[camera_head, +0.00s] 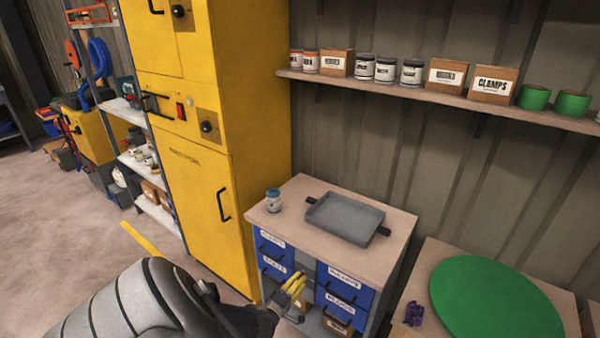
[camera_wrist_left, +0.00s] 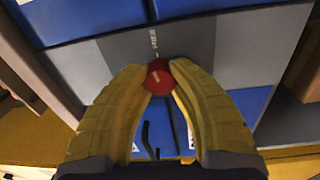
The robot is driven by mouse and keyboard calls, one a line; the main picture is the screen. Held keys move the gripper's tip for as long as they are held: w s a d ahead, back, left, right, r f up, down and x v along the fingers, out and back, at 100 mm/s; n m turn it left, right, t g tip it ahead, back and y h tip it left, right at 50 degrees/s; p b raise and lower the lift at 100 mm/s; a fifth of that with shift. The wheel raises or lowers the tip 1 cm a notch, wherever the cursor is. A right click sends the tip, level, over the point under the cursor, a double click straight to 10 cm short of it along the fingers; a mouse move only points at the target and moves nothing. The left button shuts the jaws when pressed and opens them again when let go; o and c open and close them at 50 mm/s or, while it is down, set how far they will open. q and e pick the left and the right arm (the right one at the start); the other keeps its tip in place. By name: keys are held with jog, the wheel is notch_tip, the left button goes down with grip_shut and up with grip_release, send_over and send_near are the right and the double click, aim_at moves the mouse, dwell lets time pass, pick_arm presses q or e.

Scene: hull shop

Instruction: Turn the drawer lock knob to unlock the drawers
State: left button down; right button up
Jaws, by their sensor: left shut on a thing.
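The drawer lock knob (camera_wrist_left: 159,76) is a small red round knob with a pale mark on it, set in a grey panel (camera_wrist_left: 215,55) between blue drawer fronts in the left wrist view. My left gripper (camera_wrist_left: 158,70) has yellow fingers, shut on the knob from both sides. In the head view my left gripper (camera_head: 292,284) reaches the front of the drawer cabinet (camera_head: 390,247), and the knob is hidden there. Blue labelled drawers (camera_head: 345,291) flank the grey middle strip. My right gripper is not in view.
A grey tray (camera_head: 345,217) and a small jar (camera_head: 273,201) stand on the cabinet top. A yellow locker (camera_head: 245,120) rises at its left. A table with a green disc (camera_head: 495,300) is at the right. A loaded shelf (camera_head: 440,94) runs above.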

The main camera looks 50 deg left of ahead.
pick_arm(q)
jog(key=c, duration=1.3)
grip_release()
jog(key=shift+w+d, duration=0.3)
jog(key=shift+d, duration=0.1)
jog(key=shift+o, duration=1.3)
jog(key=shift+a, duration=0.1)
jog(key=shift+o, duration=0.2)
jog(key=shift+s+a, duration=0.15)
jog(key=shift+s, duration=0.05)
